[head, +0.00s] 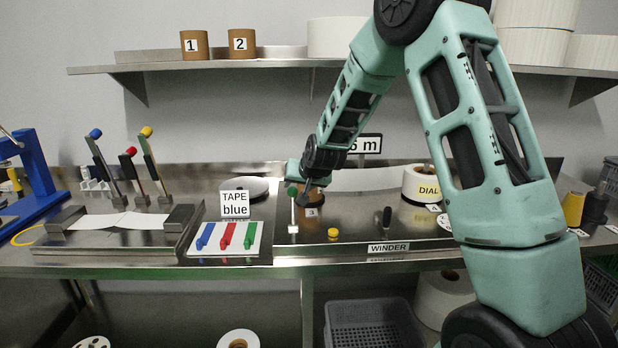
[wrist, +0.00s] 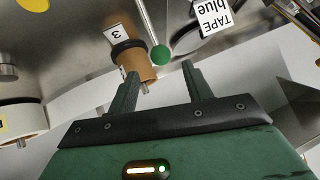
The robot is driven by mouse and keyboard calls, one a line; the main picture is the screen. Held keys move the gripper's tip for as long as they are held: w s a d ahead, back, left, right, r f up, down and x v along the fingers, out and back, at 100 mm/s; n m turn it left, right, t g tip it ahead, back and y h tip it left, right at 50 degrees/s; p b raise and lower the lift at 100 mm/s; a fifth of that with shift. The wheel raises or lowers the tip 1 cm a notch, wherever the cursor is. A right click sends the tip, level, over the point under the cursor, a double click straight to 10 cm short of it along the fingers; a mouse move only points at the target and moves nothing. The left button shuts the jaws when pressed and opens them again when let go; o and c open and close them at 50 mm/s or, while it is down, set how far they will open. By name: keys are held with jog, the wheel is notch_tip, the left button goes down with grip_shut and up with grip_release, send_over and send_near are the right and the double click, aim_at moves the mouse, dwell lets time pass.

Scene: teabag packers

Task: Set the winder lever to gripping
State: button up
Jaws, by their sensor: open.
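A lever with a green ball knob (head: 292,191) and a pale shaft stands nearly upright at the left end of the steel winder bench (head: 350,262). In the wrist view the green knob (wrist: 161,54) shows just beyond the fingertips, between their lines. My gripper (wrist: 160,72) is open, with nothing held between its fingers; in the head view my gripper (head: 306,184) is close by the knob, partly hidden by my own wrist. I cannot tell whether a finger touches the knob. The WINDER label (head: 389,248) is on the bench front.
A brown core marked 3 (wrist: 138,60) sits close to the left finger in the wrist view. A yellow button (head: 333,233) and a black handle (head: 386,217) stand on the bench. The TAPE blue sign (head: 235,204) is left of the lever.

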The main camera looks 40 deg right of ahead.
jog(key=b+v, duration=0.1)
jog(key=v, duration=0.8)
jog(key=shift+s, duration=0.1)
